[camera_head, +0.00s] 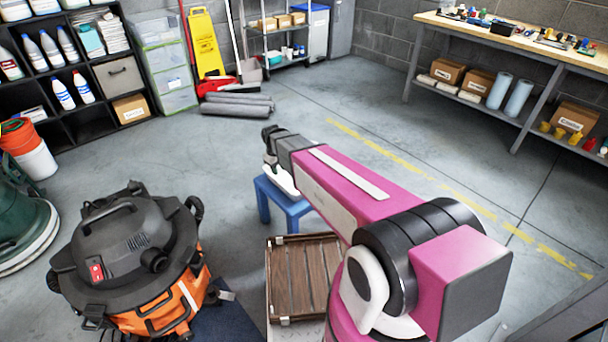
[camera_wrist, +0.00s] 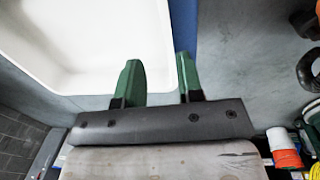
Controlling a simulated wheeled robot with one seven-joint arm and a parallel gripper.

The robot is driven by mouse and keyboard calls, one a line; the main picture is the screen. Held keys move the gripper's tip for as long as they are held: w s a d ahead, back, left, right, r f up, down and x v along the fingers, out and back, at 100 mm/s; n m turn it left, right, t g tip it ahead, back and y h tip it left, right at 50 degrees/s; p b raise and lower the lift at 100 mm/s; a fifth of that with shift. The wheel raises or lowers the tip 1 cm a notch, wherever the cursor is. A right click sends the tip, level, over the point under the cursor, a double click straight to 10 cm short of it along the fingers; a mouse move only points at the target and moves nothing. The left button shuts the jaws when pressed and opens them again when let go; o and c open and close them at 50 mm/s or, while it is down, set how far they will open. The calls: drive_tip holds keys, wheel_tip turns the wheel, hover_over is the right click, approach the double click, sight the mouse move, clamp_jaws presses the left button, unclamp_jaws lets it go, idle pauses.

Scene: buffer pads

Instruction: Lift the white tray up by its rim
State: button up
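The white tray (camera_wrist: 95,40) fills the upper left of the wrist view, with its raised rim along the right and bottom edges. In the head view a small white part of it (camera_head: 281,181) shows on a blue stool (camera_head: 286,204), mostly hidden by my arm. My gripper (camera_wrist: 158,60) has two green fingers set apart. The left finger overlaps the tray's inner side and the right finger lies outside it, over blue. The right rim runs between them. I cannot tell how deep the fingers reach or whether they touch it.
A slatted brown wooden crate (camera_head: 305,275) stands in front of the stool. An orange and black vacuum (camera_head: 135,260) stands to the left. A workbench (camera_head: 520,45) is at the back right and a black shelf (camera_head: 75,70) at the back left. The floor behind the stool is clear.

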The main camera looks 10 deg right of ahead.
hover_over(280, 187)
drive_tip(key=f, duration=0.5)
drive_tip(key=shift+s+f, duration=0.25)
drive_tip(key=shift+f, duration=0.05)
drive_tip(key=shift+w+f, duration=0.2)
drive_tip(key=shift+f, duration=1.1)
drive_tip(key=shift+w+f, duration=0.15)
drive_tip(key=shift+f, duration=1.1)
clamp_jaws()
